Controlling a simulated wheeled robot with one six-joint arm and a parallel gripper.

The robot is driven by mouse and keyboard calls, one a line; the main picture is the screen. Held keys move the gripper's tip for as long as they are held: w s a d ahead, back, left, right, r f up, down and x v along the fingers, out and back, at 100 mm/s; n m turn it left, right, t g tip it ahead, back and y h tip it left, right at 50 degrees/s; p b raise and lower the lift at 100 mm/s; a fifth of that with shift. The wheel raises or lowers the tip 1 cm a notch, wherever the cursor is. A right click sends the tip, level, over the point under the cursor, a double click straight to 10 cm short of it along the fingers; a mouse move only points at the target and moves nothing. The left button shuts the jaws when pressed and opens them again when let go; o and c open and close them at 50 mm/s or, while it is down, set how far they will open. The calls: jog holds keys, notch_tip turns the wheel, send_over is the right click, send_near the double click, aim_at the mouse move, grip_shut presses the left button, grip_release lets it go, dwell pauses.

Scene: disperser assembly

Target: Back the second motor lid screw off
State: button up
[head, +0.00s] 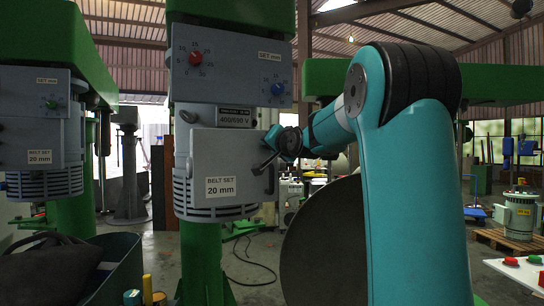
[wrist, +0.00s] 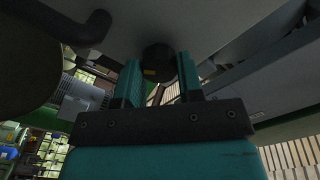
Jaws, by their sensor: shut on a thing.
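The grey motor lid (head: 240,150) with its "BELT SET 20 mm" label sits on the front of the green machine's motor housing. My gripper (head: 272,148) is at the lid's right edge, at the end of my teal arm. In the wrist view, a dark round screw head (wrist: 157,58) shows between the two teal fingers of my gripper (wrist: 158,82), which is shut on it. The screw's shank is hidden, and I cannot tell how far out it stands.
A black curved handle (wrist: 78,28) stands beside the fingers in the wrist view. A control panel (head: 231,78) with red and blue knobs is above the lid. A dark bin (head: 115,265) stands at lower left, and a second green machine (head: 40,130) is at far left.

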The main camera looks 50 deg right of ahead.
jog(key=shift+f+n+b, duration=0.1)
jog(key=shift+n+b, duration=1.5)
jog(key=shift+n, duration=0.5)
jog(key=o, duration=0.9)
jog(key=shift+b+v, duration=6.6)
jog(key=shift+v, duration=2.1)
